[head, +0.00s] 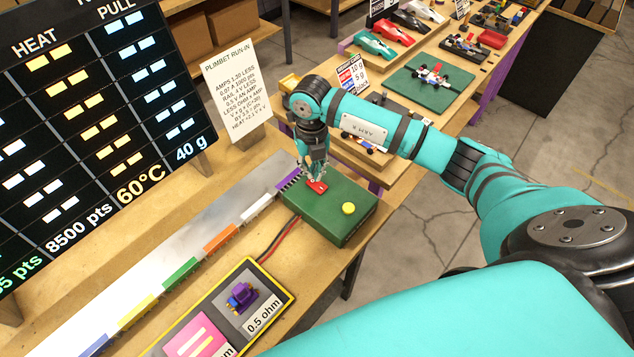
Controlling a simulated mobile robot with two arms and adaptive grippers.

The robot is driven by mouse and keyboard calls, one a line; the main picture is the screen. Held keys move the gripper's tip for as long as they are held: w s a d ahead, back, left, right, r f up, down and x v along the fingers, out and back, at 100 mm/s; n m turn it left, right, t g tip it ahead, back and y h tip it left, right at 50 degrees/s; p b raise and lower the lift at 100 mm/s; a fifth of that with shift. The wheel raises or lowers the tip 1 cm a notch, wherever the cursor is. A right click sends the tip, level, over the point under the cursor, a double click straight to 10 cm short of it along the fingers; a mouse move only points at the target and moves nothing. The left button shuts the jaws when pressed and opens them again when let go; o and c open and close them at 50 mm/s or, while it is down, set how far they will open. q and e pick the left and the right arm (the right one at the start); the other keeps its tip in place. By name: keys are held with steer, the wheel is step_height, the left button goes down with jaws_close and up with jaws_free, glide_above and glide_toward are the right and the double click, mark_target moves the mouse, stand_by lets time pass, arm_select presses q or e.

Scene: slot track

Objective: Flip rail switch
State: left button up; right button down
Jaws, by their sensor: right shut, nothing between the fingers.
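The rail switch is a red rocker (317,187) on the top of a green box (338,215), near the box's far left part. A yellow round button (348,208) sits on the same top, to the right of the rocker. My right gripper (312,180) points down at the red rocker, its fingers together and empty. Its tips are at or just above the rocker; I cannot tell whether they touch. The fingers hide part of the rocker, and its tilt is hard to read. My left gripper is not in view.
A black display board (90,110) stands at the left, beside a paper sign (235,88). Colored blocks (220,238) line a pale strip left of the box. A tray (270,283) with a purple part lies in front. Model cars fill the back table.

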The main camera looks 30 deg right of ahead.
mark_target(313, 181)
steer(key=shift+f+b, duration=1.05)
steer(key=shift+f, duration=0.3)
stand_by(0.6)
steer(key=shift+r, duration=0.2)
steer(key=shift+r+p, duration=0.6)
steer(key=shift+p, duration=0.05)
steer(key=shift+r+p, duration=1.75)
steer(key=shift+r, duration=1.05)
steer(key=shift+f, duration=0.1)
